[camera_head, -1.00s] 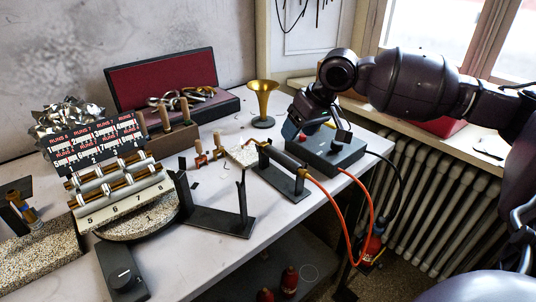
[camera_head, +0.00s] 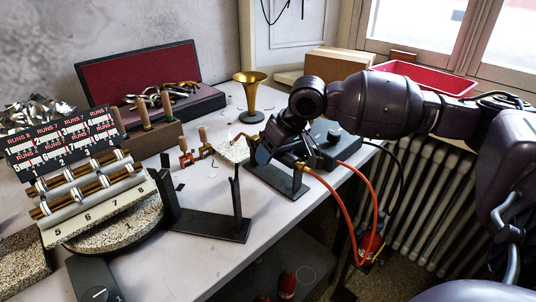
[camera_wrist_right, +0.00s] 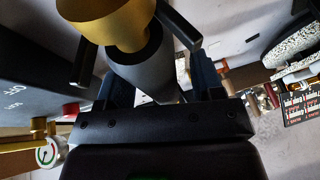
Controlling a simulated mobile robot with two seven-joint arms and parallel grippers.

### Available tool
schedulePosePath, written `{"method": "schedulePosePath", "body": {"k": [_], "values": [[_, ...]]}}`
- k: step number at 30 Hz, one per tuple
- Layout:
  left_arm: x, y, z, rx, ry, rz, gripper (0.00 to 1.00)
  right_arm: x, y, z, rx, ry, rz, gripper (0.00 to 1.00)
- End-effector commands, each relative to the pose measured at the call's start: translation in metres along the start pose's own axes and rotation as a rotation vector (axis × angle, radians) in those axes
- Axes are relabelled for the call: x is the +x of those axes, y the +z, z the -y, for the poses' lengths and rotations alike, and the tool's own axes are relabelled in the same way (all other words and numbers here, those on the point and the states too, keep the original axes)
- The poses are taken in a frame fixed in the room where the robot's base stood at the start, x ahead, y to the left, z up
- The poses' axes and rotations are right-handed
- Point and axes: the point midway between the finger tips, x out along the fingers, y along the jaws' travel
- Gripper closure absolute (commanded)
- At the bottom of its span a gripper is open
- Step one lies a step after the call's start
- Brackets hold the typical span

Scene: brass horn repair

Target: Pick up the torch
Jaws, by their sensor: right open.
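The torch (camera_head: 302,167) has a dark handle, a brass fitting and an orange hose. It lies on a low black stand (camera_head: 285,186) near the table's front edge. My right gripper (camera_head: 261,153) is at the torch in the head view and hides much of its handle. In the right wrist view a grey and brass body, which appears to be the torch (camera_wrist_right: 140,65), lies between the two spread fingers of the open right gripper (camera_wrist_right: 132,50). I cannot tell whether a finger touches it. My left gripper is not in view.
A dark control box (camera_head: 330,140) stands just right of the torch. A brass horn bell (camera_head: 250,90) stands behind it. A black upright bracket (camera_head: 210,222) is at the left. The orange hose (camera_head: 345,205) hangs over the table edge.

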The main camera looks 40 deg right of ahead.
Motion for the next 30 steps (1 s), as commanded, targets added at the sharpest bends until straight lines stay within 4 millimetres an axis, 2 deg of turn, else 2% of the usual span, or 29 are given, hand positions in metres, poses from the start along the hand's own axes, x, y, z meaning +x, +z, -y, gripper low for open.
{"method": "schedulePosePath", "body": {"k": [3,7,17,25,30], "values": [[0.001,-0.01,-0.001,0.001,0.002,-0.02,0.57,0.001,-0.001,0.0,-0.001,0.0,-0.003,0.39],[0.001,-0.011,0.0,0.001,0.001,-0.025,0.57,-0.001,-0.002,0.001,-0.001,0.0,-0.005,0.4],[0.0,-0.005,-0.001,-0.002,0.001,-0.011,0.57,0.0,-0.001,0.0,-0.001,0.0,-0.004,0.91],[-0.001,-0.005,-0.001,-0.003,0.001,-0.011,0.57,-0.003,-0.002,0.001,-0.001,0.0,-0.006,0.92],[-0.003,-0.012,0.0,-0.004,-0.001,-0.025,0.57,-0.019,-0.009,0.004,-0.002,0.0,-0.012,0.92]]}}
